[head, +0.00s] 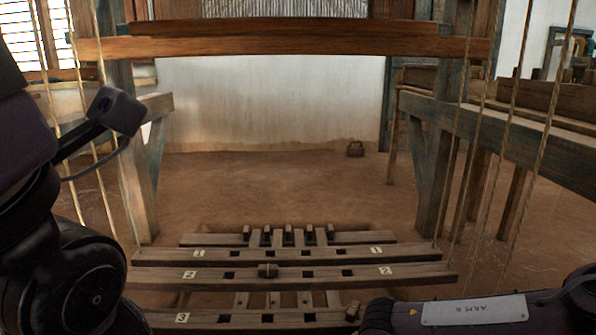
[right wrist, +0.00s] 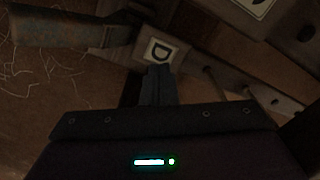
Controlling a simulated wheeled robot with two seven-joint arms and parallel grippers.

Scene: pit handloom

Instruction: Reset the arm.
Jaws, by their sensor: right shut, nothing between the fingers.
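My right gripper (right wrist: 157,84) shows in the right wrist view with its dark fingers together and nothing visible between them. It points toward a pale tag marked D (right wrist: 158,52) on a wooden part, but I cannot tell whether it touches it. In the head view my right forearm (head: 465,313) lies low at the bottom right, and its fingers cannot be made out there. My left arm (head: 75,255) fills the left edge, folded close to me. Its fingers are not in view.
Numbered wooden bars (head: 310,255) lie low across the front of the loom. A wooden crossbeam (head: 285,46) spans above. Cords (head: 512,120) hang at both sides, the left ones close to my left arm. Side benches flank open earthen floor (head: 280,190).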

